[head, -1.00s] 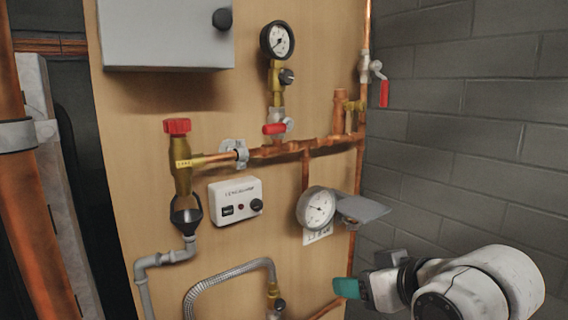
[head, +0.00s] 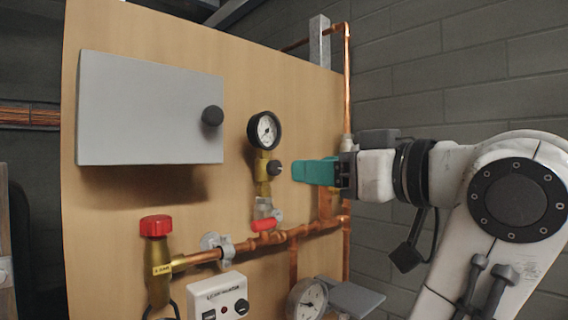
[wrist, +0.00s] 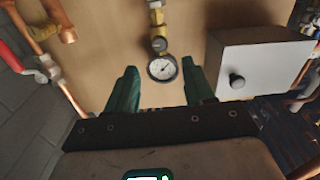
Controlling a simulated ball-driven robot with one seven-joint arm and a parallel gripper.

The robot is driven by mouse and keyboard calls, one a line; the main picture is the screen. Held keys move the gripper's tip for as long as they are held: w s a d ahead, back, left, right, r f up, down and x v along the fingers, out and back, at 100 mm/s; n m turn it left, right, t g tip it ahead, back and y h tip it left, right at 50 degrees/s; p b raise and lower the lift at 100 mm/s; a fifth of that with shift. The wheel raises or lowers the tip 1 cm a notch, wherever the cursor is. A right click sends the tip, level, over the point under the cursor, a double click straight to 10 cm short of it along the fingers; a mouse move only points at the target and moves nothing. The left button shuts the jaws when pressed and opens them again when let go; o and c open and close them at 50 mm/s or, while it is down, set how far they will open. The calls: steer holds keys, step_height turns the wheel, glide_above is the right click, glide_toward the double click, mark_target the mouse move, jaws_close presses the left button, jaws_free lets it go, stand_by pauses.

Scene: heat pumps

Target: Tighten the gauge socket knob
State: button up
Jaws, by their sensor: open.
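The gauge socket knob (head: 274,167) is small and black, on the right side of the brass fitting under the round black-rimmed gauge (head: 264,131). My gripper (head: 296,171) has teal fingers and is just right of the knob at about its height, pointing left in the head view. In the wrist view my gripper (wrist: 163,72) is open and empty. The gauge (wrist: 162,68) shows between its fingers, and the knob (wrist: 159,44) shows above the gauge, beyond the fingertips. The remaining gap in depth is hard to tell.
A grey box (head: 150,110) with a black knob is left of the gauge. A red-handled valve (head: 264,224) and copper pipe lie below. A second gauge (head: 307,298) and a white control box (head: 218,297) are lower. A block wall (head: 450,80) stands right.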

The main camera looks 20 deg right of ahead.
mark_target(277, 166)
steer(key=p+x, duration=0.2)
steer(key=x, duration=0.6)
steer(key=shift+f, duration=0.1)
steer(key=shift+s, duration=0.1)
jaws_close()
